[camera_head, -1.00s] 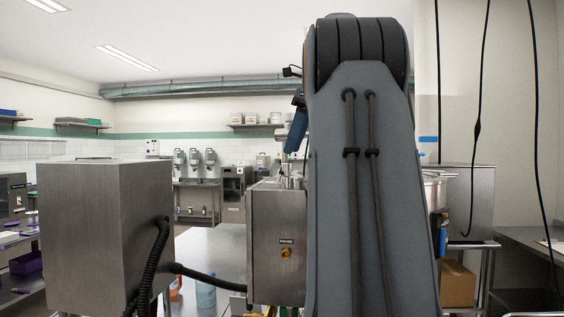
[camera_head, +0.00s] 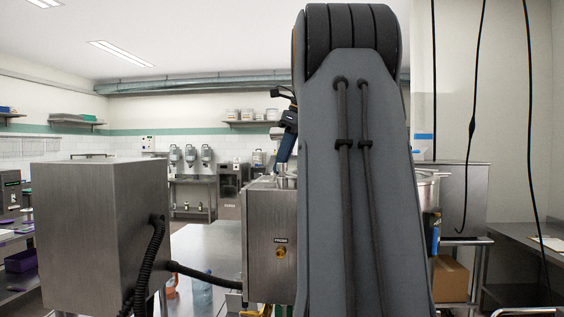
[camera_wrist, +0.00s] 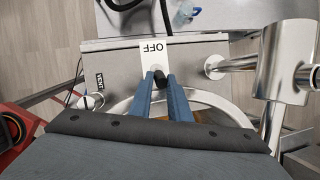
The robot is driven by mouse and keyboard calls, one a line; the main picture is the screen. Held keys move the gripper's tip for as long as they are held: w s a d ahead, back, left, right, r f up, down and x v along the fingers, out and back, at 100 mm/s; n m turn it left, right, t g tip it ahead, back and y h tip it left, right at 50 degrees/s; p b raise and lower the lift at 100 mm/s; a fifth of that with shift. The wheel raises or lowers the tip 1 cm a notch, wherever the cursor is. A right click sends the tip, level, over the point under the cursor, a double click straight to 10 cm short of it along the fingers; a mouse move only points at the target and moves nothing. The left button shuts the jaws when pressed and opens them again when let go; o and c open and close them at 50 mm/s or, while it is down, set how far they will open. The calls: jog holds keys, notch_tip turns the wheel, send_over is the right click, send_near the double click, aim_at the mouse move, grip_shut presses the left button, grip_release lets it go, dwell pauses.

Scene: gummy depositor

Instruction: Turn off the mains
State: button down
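In the wrist view, a small black lever (camera_wrist: 160,76) stands on the steel top of a machine (camera_wrist: 118,68), beside a white plate marked OFF (camera_wrist: 155,50). The blue fingers of my gripper (camera_wrist: 161,84) are a little apart, one on each side of the lever, with their tips close to it. Whether they touch it is unclear. In the head view, my gripper (camera_head: 287,148) points down over the steel machine box (camera_head: 270,222); its fingertips are not clear there and my arm covers the box's right part.
A knob labelled VENT (camera_wrist: 92,101) is left of the lever; a steel pipe fitting (camera_wrist: 285,62) rises on the right. In the head view, a large steel cabinet (camera_head: 95,235) with a black hose stands left. Cables (camera_head: 471,125) hang at right.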

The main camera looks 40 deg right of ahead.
jog(key=w+g+h, duration=0.1)
jog(key=w+a+g+h, duration=0.1)
jog(key=g, duration=0.1)
jog(key=shift+a+r, duration=0.25)
jog(key=shift+r, duration=0.05)
jog(key=g+h, duration=0.1)
jog(key=w+a+g+h, duration=0.1)
jog(key=g, duration=0.1)
jog(key=shift+w+a+f+n+h, duration=0.15)
jog(key=shift+w+n+h, duration=0.15)
jog(key=shift+n+h, duration=0.1)
jog(key=shift+w+a+f+g+h, duration=0.2)
jog(key=shift+w+a+g+h, duration=0.15)
jog(key=shift+g+h, duration=0.45)
jog(key=c, duration=1.7)
grip_release()
jog(key=shift+o, duration=0.2)
